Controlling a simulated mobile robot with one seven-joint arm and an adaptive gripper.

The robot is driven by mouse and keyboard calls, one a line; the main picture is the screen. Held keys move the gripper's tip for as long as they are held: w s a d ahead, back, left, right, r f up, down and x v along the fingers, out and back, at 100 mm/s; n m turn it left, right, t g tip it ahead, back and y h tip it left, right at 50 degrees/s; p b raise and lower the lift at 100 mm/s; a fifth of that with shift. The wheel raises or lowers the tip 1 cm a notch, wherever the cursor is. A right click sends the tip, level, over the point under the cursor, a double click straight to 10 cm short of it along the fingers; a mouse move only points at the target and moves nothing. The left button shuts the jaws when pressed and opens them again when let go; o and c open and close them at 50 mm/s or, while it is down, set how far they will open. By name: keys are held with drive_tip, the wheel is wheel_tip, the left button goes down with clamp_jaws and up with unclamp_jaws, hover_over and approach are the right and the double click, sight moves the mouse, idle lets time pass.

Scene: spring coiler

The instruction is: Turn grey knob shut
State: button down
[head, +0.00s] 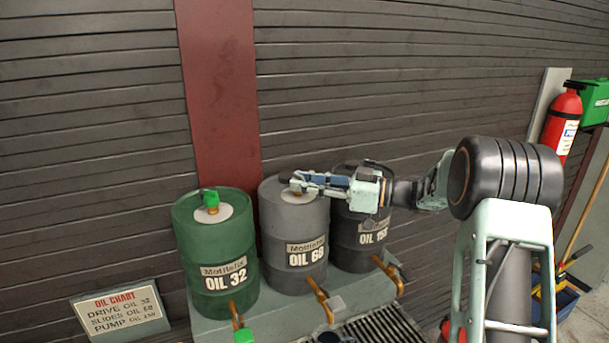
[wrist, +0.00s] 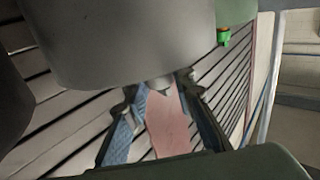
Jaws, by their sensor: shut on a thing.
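The grey drum (head: 290,228) marked OIL 68 stands in the middle of three drums. My gripper (head: 300,181) lies level over its top, reaching in from the right. In the head view the fingers cover the grey knob on the lid. In the wrist view the grey drum (wrist: 120,45) fills the top of the picture. A small light grey piece, which looks like the grey knob (wrist: 160,83), shows at the drum's edge between the blue-padded fingers of my gripper (wrist: 160,88). The fingers are shut on it. Its exact turn cannot be told.
A green drum (head: 214,250) with a green knob (head: 210,197) stands to the left. A dark drum (head: 354,232) stands to the right, partly under my arm. Brass taps stick out in front. A ribbed wall is behind; a fire extinguisher (head: 562,125) hangs at right.

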drive_tip(key=shift+w+r+n+g, duration=0.1)
drive_tip(key=shift+n+g, duration=0.5)
drive_tip(key=shift+g, duration=0.3)
drive_tip(key=shift+g+y+p, duration=0.3)
drive_tip(key=shift+p, duration=0.05)
drive_tip(key=c, duration=1.6)
unclamp_jaws()
drive_tip(key=shift+a, duration=0.15)
drive_tip(key=d, duration=0.4)
drive_tip(key=s+d, duration=0.1)
drive_tip(key=d, duration=0.3)
drive_tip(key=s+d, duration=0.1)
drive_tip(key=d, duration=0.3)
